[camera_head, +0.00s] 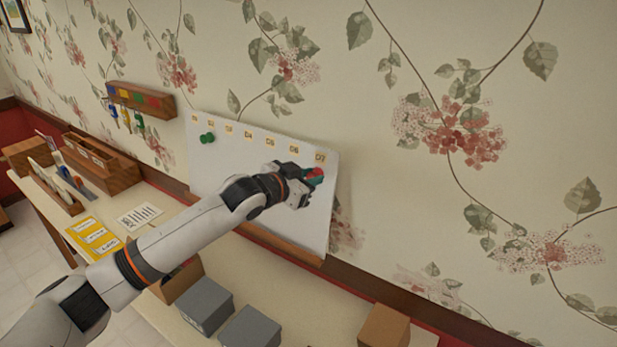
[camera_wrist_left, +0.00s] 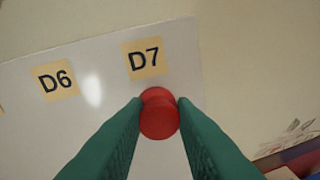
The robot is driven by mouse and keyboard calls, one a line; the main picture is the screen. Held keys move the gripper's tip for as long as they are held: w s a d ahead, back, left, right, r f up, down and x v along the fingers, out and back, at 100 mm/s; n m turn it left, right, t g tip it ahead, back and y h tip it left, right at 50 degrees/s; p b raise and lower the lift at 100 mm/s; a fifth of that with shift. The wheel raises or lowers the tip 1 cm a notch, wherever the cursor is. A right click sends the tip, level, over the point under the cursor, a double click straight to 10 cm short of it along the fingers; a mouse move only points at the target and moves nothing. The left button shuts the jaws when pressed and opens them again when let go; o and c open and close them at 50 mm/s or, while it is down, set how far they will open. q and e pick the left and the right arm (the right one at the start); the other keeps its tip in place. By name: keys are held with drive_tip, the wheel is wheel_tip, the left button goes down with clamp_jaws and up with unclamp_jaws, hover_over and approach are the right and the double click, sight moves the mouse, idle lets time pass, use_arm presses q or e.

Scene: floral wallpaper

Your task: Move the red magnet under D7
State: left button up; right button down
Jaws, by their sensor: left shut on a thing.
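The whiteboard (camera_head: 225,175) leans on the wall with labels along its top edge. The D7 label (camera_head: 320,156) is at its right end and shows in the left wrist view (camera_wrist_left: 144,60), with the D6 label (camera_wrist_left: 56,80) to its left. My left gripper (camera_head: 310,177) is at the board's upper right, and its green fingers are shut on the red magnet (camera_wrist_left: 160,114). The magnet is just below the D7 label in the left wrist view. Whether it touches the board cannot be told. A green magnet (camera_head: 207,138) is on the board near its left end. My right gripper is not in view.
A wooden key rack (camera_head: 140,97) hangs on the wall to the left. Below, the table holds a wooden organizer (camera_head: 100,162), yellow papers (camera_head: 93,237), grey boxes (camera_head: 205,305) and a brown box (camera_head: 384,327). The wall right of the board is clear.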

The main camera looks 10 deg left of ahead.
use_arm(q)
drive_tip(key=shift+r, duration=0.1)
drive_tip(key=o, duration=1.6)
drive_tip(key=shift+w, duration=0.1)
drive_tip(key=shift+p+v, duration=1.4)
drive_tip(key=shift+v, duration=1)
drive_tip(key=shift+p+v, duration=0.45)
drive_tip(key=shift+v, duration=0.65)
